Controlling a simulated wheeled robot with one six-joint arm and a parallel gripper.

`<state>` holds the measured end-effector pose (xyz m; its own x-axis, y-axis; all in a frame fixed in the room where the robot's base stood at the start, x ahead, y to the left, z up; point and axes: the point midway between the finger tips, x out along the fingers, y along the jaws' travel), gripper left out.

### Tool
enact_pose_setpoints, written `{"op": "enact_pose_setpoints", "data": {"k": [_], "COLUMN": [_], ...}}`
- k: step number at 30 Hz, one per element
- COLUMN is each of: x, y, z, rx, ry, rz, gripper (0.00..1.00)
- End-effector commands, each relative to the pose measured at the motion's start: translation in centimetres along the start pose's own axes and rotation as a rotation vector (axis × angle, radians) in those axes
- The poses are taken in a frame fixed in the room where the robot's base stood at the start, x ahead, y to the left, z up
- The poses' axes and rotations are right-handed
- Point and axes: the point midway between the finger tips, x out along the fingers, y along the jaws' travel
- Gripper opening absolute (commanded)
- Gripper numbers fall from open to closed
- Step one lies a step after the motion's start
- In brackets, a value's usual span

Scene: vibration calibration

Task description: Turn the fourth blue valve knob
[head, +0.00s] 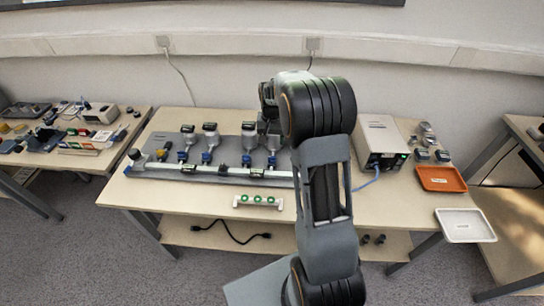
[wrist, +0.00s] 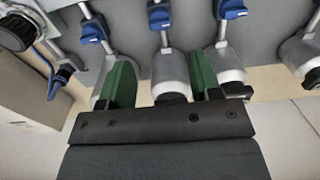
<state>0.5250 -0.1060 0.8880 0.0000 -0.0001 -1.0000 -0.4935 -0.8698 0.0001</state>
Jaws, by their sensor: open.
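The grey manifold panel (head: 160,171) lies on the table and carries a row of blue valve knobs, including one at the left (head: 182,157) and one near my arm (head: 271,162). My arm covers the panel's right part and hides my gripper in the head view. In the wrist view, my gripper (wrist: 162,82) is open, its green fingers on either side of a silver cylinder (wrist: 169,72). A blue valve knob (wrist: 159,17) lies beyond the fingertips, in line with the gap. Other blue knobs are at left (wrist: 93,31) and right (wrist: 231,9). I cannot tell which is fourth.
Neighbouring silver cylinders (wrist: 222,62) stand close outside the fingers. A white rack with green-topped pieces (head: 258,201) lies in front of the panel. A beige box (head: 381,142), an orange tray (head: 441,178) and a white tray (head: 466,226) are at right.

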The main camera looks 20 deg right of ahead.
Motion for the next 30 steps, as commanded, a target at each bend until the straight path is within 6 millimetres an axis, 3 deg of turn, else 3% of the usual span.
{"op": "enact_pose_setpoints", "data": {"k": [6,13,20,30], "x": [4.4,7.5,9.0,9.1], "y": [0.0,0.0,0.0,0.0], "z": [0.1,0.1,0.1,0.1], "rx": [-0.001,-0.002,-0.002,-0.002], "ry": [-0.004,-0.003,0.000,0.001], "rz": [0.001,0.001,0.000,0.000], "gripper": [0.58,0.58,0.58,0.58]}}
